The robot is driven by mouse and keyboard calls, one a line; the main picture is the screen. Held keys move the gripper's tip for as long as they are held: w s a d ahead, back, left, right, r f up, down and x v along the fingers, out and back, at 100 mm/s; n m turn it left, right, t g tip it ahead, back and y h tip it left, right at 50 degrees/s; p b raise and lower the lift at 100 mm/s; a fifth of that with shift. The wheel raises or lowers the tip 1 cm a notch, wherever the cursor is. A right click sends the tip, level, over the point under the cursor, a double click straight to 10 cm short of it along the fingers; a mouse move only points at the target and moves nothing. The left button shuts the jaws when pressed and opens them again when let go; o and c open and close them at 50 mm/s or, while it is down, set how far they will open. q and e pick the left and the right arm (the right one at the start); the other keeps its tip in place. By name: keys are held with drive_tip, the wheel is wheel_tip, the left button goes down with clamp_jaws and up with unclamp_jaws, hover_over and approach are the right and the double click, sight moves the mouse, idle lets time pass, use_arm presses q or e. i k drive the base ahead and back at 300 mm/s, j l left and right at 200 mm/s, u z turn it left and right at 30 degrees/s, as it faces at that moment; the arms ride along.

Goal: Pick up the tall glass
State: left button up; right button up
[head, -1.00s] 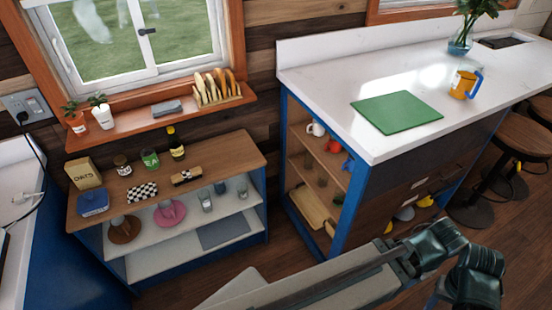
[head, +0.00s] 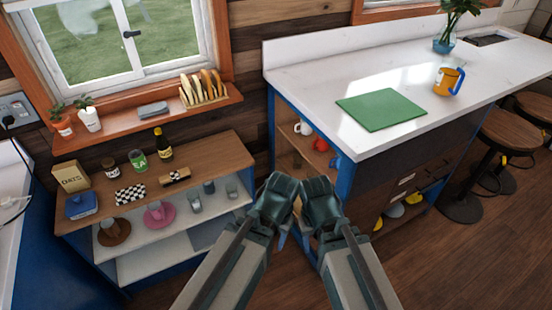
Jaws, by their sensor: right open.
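Small clear glasses stand on the upper shelf of the low open cabinet at left. One glass (head: 195,203) is nearest the pink item, and another glass (head: 232,190) is further right. A darker small cup (head: 209,187) is between and behind them. I cannot tell for sure which is the tall glass. My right gripper (head: 305,240) is open and empty, to the right of the glasses and apart from them. My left gripper (head: 282,240) is mostly hidden behind its own wrist, so its jaws are not clear.
The low cabinet's wooden top (head: 215,150) holds a box, jars, a bottle and checkered items. On the shelf are a brown item (head: 113,232) and a pink item (head: 159,214). The blue-sided counter (head: 440,110) with a green board (head: 381,110) stands at right. Stools are far right.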

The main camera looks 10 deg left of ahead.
sight(298, 158)
drive_tip(key=i+l, duration=0.1)
drive_tip(key=i, duration=0.3)
drive_tip(key=i+l, duration=0.1)
drive_tip(key=i, duration=0.35)
